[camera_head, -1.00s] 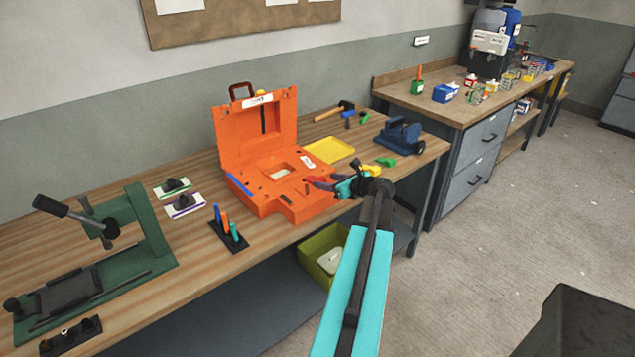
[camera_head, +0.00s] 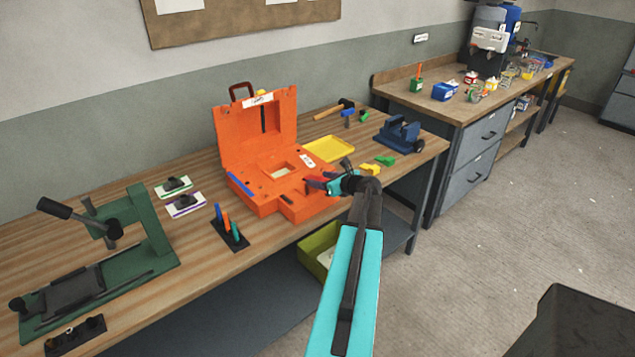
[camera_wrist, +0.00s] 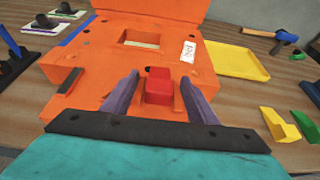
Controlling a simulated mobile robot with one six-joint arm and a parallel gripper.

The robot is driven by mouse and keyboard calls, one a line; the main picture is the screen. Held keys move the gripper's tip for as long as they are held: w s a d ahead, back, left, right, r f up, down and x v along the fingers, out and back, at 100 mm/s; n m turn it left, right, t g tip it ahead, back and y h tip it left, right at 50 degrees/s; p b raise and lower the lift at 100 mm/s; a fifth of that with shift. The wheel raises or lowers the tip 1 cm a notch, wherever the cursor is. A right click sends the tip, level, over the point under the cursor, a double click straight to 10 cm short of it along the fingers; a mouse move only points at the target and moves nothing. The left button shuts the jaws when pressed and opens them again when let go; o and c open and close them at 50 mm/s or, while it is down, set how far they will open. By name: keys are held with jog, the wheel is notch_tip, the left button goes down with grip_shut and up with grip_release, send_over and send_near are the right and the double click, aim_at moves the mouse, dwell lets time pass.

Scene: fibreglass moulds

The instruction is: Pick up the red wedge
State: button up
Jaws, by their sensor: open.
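The red wedge (camera_wrist: 158,88) shows in the wrist view on the orange mould (camera_wrist: 95,72), near its front edge. My gripper (camera_wrist: 160,85) is open, with one purple finger on each side of the wedge. I cannot tell whether the fingers touch it. In the head view my gripper (camera_head: 318,180) hangs over the front right part of the orange mould (camera_head: 262,204), and the wedge is not clearly told from the fingers there.
A yellow tray (camera_head: 330,150), a yellow wedge (camera_head: 370,168) and a green wedge (camera_head: 385,160) lie to the right of the mould. A blue vise (camera_head: 398,136) stands beyond. A green press (camera_head: 150,225) stands at the left. The mould's orange lid (camera_head: 255,130) stands upright behind.

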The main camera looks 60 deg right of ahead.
jog(key=c, duration=1.1)
jog(key=shift+r, duration=0.15)
jog(key=shift+r+b, duration=0.65)
jog(key=shift+r, duration=0.45)
jog(key=s+a+b, duration=0.1)
jog(key=s, duration=0.4)
jog(key=s+a+r+b, duration=0.1)
jog(key=s+a+b, duration=0.1)
jog(key=s, duration=0.3)
jog(key=s+a+r+b, duration=0.1)
jog(key=s, duration=0.4)
jog(key=shift+s+a+r, duration=0.15)
jog(key=shift+s+r, duration=0.1)
